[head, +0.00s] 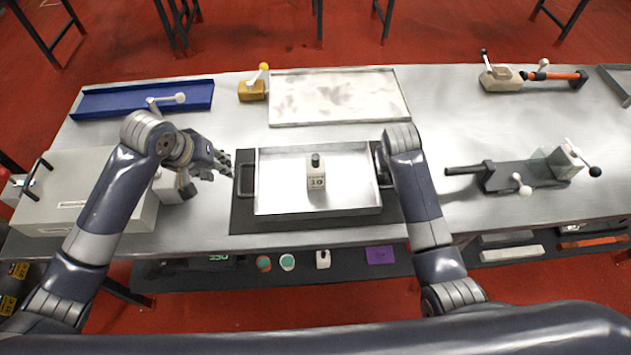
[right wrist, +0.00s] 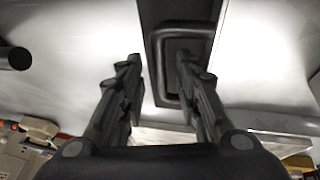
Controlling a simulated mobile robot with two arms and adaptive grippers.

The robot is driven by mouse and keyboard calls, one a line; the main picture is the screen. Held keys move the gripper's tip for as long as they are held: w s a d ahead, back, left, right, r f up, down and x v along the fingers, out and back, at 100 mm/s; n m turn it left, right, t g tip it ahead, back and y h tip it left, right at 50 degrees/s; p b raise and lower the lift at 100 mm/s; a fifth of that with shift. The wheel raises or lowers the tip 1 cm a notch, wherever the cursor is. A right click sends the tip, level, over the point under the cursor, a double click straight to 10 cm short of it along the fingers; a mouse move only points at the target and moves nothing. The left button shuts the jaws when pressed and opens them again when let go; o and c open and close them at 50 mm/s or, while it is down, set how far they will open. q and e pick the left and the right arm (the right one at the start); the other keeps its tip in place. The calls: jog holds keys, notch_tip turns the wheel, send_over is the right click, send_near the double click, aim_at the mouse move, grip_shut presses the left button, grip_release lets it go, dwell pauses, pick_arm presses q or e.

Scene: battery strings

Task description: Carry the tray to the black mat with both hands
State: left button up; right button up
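The silver tray (head: 278,192) sits flat on the black mat (head: 243,222) near the front of the bench. A small pale block with a dark knob (head: 316,180), marked 10, stands in it. My left gripper (head: 225,167) is open and empty, just left of the tray's dark left handle (head: 244,181). My right gripper is mostly hidden behind my forearm in the head view, at the tray's right end. In the right wrist view my right gripper (right wrist: 158,68) is open, its fingers apart near the dark right handle (right wrist: 157,62); contact is unclear.
A grey case (head: 80,180) stands left, close to my left arm. A blue tray (head: 140,99), a yellow piece (head: 252,91) and a pale framed panel (head: 338,97) lie behind. A dark clamp fixture (head: 525,175) stands right. Small items lie on a shelf below the front edge.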

jog(key=v, duration=1.1)
jog(key=shift+r, duration=0.2)
